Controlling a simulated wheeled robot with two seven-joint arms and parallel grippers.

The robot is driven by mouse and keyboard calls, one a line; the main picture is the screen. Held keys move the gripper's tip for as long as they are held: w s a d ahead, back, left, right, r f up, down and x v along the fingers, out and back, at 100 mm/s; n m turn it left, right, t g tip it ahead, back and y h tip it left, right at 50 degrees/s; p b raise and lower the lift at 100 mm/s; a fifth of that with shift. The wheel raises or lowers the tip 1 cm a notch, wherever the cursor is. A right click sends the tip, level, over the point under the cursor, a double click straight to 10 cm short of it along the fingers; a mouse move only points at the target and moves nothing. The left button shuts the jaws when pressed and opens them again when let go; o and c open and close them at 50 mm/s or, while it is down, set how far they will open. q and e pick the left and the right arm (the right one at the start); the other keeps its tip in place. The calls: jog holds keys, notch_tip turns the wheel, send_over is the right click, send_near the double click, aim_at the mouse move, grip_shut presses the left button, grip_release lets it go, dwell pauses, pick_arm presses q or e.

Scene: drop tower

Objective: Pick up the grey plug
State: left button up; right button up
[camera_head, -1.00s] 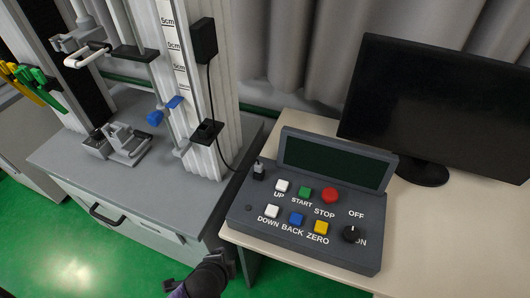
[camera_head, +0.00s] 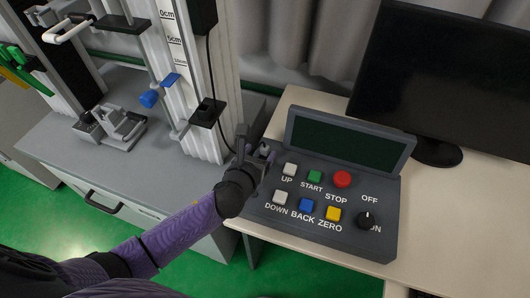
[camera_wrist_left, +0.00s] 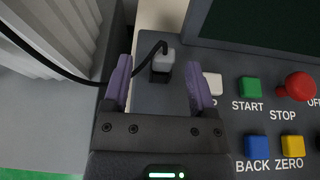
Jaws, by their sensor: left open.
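The grey plug (camera_wrist_left: 162,63) stands in the upper left corner of the dark control box (camera_head: 375,238), with a black cable leaving its top. In the left wrist view it sits between the fingers of my left gripper (camera_wrist_left: 160,88), which is open and apart from it on both sides. In the head view my left gripper (camera_head: 254,148) reaches over that corner of the box and partly hides the plug (camera_head: 264,151). My right gripper is in neither view.
The box carries several buttons, including the white UP button (camera_head: 289,170) beside the plug, a red STOP button (camera_head: 342,179) and a black knob (camera_head: 366,220). A monitor (camera_head: 450,75) stands behind. The drop tower (camera_head: 188,80) rises at the left.

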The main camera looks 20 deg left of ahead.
aim_at(263, 150)
pick_arm(q)
jog(key=b+x, duration=0.1)
jog(key=x, duration=0.2)
jog(key=b+x, duration=0.1)
jog(key=x, duration=0.1)
jog(key=shift+s+d+f+b, duration=0.1)
jog(key=shift+d+f+b, duration=0.15)
jog(key=shift+b, duration=0.05)
jog(key=shift+r, duration=0.15)
grip_shut()
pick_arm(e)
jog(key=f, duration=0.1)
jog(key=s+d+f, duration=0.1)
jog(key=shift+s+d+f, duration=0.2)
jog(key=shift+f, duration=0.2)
